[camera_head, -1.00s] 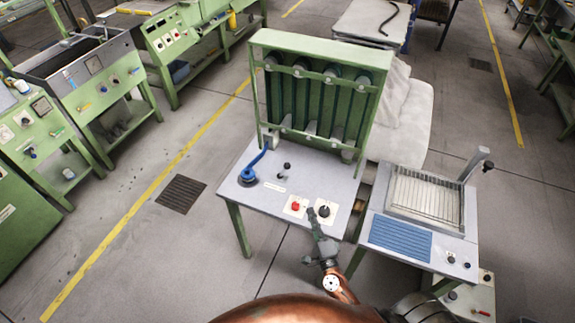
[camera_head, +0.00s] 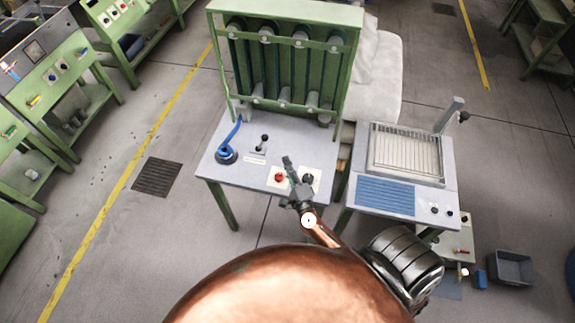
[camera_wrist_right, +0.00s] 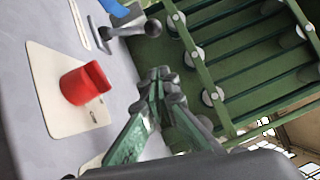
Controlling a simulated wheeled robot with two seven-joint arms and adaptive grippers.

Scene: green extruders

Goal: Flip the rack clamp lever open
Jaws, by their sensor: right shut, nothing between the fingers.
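A short lever with a black ball knob (camera_head: 265,138) stands on the grey panel of the green rack bench. It also shows in the wrist view as a dark ball (camera_wrist_right: 152,27) on a metal arm. A blue lever (camera_head: 232,135) on a round blue base stands to its left. I cannot tell from markings which one is the clamp lever. My right gripper (camera_head: 288,162) is over the panel, to the right of and nearer than the black-knobbed lever, apart from it. In the wrist view its fingers (camera_wrist_right: 160,85) are shut and empty. My left gripper is not in view.
A red knob (camera_head: 280,176) on a white plate and a black knob (camera_head: 308,178) lie close to my right gripper. The green rack (camera_head: 285,14) rises behind the panel. A grey bench with a wire tray (camera_head: 407,155) stands to the right.

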